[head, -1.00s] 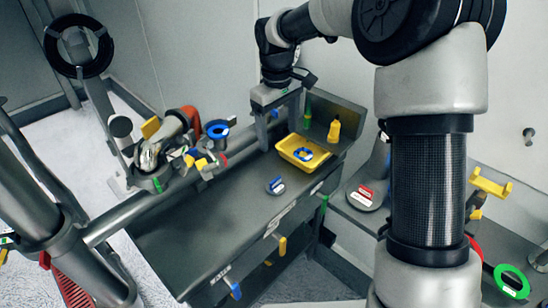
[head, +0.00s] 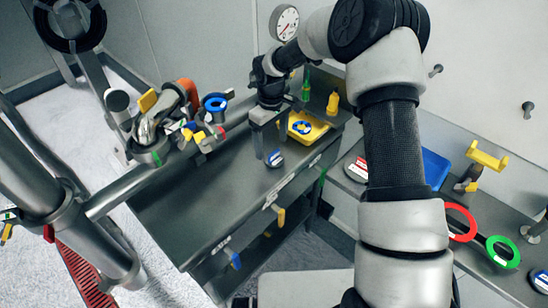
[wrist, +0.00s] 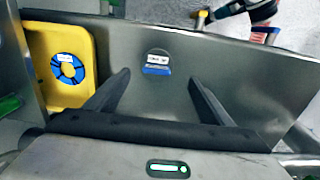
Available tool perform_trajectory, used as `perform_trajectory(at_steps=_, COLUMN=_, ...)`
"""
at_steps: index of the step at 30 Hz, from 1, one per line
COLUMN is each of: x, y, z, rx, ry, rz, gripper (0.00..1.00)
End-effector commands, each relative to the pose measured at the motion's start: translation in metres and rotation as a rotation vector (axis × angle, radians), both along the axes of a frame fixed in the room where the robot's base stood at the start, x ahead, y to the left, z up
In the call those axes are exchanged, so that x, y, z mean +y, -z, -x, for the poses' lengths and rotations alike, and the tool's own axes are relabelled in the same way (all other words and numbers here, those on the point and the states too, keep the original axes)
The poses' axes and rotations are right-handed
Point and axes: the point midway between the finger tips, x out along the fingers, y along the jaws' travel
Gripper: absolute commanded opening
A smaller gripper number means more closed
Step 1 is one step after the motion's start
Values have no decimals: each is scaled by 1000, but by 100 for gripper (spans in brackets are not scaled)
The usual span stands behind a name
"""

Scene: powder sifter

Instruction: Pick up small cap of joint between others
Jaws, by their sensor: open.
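A small round dark-grey cap with a blue and white label (head: 275,159) lies on the grey metal bench. It also shows in the wrist view (wrist: 157,66), ahead of and between my fingers. A blue ring-shaped piece with a white tag (head: 302,128) lies in the yellow tray (head: 318,133); in the wrist view the ring (wrist: 68,68) is left of my gripper. My gripper (head: 269,142) is open and empty, fingers pointing down just behind the labelled cap. The wrist view shows both fingers (wrist: 160,80) spread wide. Their exact height above the bench is unclear.
A yellow bottle (head: 333,103) and a green bottle (head: 306,86) stand behind the tray. A pipe joint with clamps (head: 150,140) stands at left on a horizontal pipe. The front bench top (head: 205,205) is clear. Red (head: 459,222) and green (head: 503,252) rings lie at right.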

Motion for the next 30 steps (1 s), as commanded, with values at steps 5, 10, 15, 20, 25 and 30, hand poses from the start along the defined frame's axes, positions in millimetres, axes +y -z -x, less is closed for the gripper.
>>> perform_trajectory(at_steps=5, x=-4, y=14, z=0, rx=4, ry=1, rz=1, gripper=75)
perform_trajectory(at_steps=10, x=-8, y=41, z=-2, rx=3, ry=0, rz=0, gripper=75)
perform_trajectory(at_steps=15, x=-8, y=53, z=-2, rx=1, ry=0, rz=-1, gripper=75)
perform_trajectory(at_steps=20, x=-8, y=54, z=-2, rx=0, ry=0, rz=0, gripper=75)
perform_trajectory(at_steps=25, x=-8, y=54, z=-2, rx=0, ry=0, rz=0, gripper=55)
perform_trajectory(at_steps=30, x=-8, y=54, z=-2, rx=0, ry=0, rz=0, gripper=27)
